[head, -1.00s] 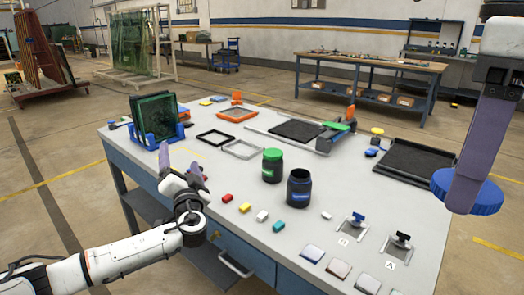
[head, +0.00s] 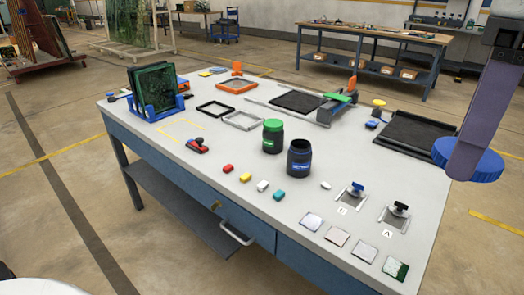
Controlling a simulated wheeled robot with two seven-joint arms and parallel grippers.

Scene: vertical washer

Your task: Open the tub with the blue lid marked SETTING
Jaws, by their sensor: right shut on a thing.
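The dark tub with a blue label (head: 299,158) stands upright on the workbench, its mouth open and uncovered. The label's wording is too small to read. My right gripper (head: 466,160) is at the right side of the head view, shut on the blue lid (head: 470,165). It holds the lid in the air, well to the right of the tub and apart from it. My left gripper is out of view.
A green-lidded tub (head: 272,136) stands just behind and left of the open one. Coloured blocks (head: 245,177), flat tiles (head: 337,237) and two small knobbed fixtures (head: 397,212) lie along the front. A red-and-black tool (head: 197,146) lies left. Bare bench top (head: 340,160) separates tub and lid.

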